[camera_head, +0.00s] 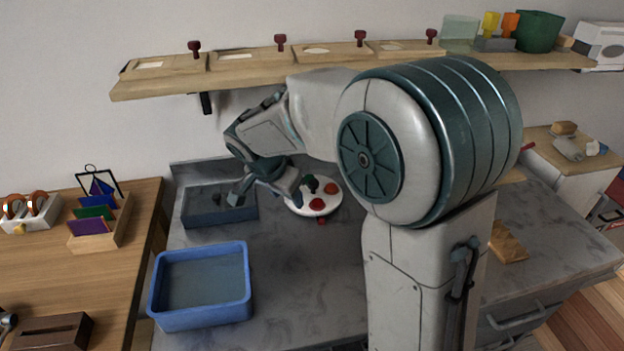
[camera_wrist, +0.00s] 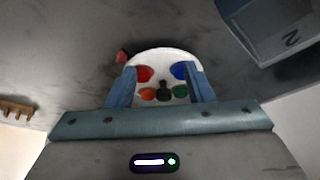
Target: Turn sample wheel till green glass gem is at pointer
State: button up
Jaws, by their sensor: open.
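The white round sample wheel (camera_head: 297,209) lies on the grey counter, partly hidden by my arm in the head view; it also shows in the wrist view (camera_wrist: 163,54). It carries a red gem (camera_wrist: 144,73), a blue gem (camera_wrist: 179,70), an orange gem (camera_wrist: 147,94) and the green glass gem (camera_wrist: 180,91). A dark knob (camera_wrist: 164,90) stands at its middle. A small red piece, apparently the pointer (camera_wrist: 122,57), is at the rim nearest the red gem; green is on the far side. My gripper (camera_wrist: 161,70) is open, its fingers appearing either side of the wheel; contact cannot be told.
A grey bin (camera_head: 220,211) stands left of the wheel, and a blue tub (camera_head: 202,285) in front of it. A wooden shelf (camera_head: 160,88) runs along the wall above. The counter right of the tub is clear.

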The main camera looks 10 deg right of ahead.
aim_at(313, 182)
jog(key=w+d, duration=0.3)
jog(key=w+d+p, duration=0.1)
jog(key=w+d, duration=0.2)
jog(key=shift+w+d, duration=0.2)
jog(key=shift+d, duration=0.1)
jog(key=shift+x, duration=1.05)
jog(key=shift+w+d+f, duration=0.15)
jog(key=shift+w+f, duration=0.05)
jog(key=shift+f, duration=0.25)
grip_shut()
